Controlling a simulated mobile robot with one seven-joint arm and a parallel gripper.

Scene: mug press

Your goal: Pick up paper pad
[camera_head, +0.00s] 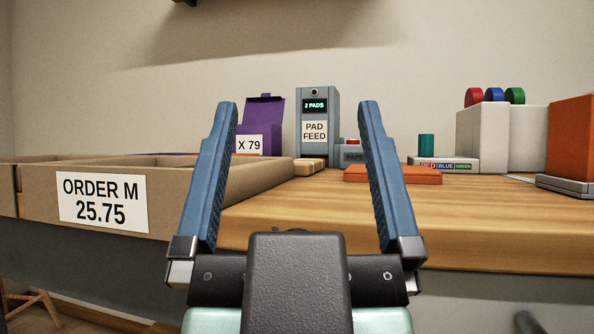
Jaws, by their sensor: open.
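A grey dispenser marked PAD FEED (317,110) stands on the counter, seen between my fingers; its display reads 2 PADS. A flat tan block, which looks like a paper pad (310,166), lies at its foot, partly hidden by the box wall. I cannot tell if it is one pad or more. My gripper (298,105) is open and empty, its two blue fingers wide apart, in front of the counter. No contact with the pad shows.
A cardboard box marked ORDER M 25.75 (150,205) stands at the left. A purple box (264,112) is behind it. A flat orange slab (393,175) lies right of the dispenser. A white unit with coloured discs (492,135) and an orange block (572,137) stand right. The front right counter (480,225) is clear.

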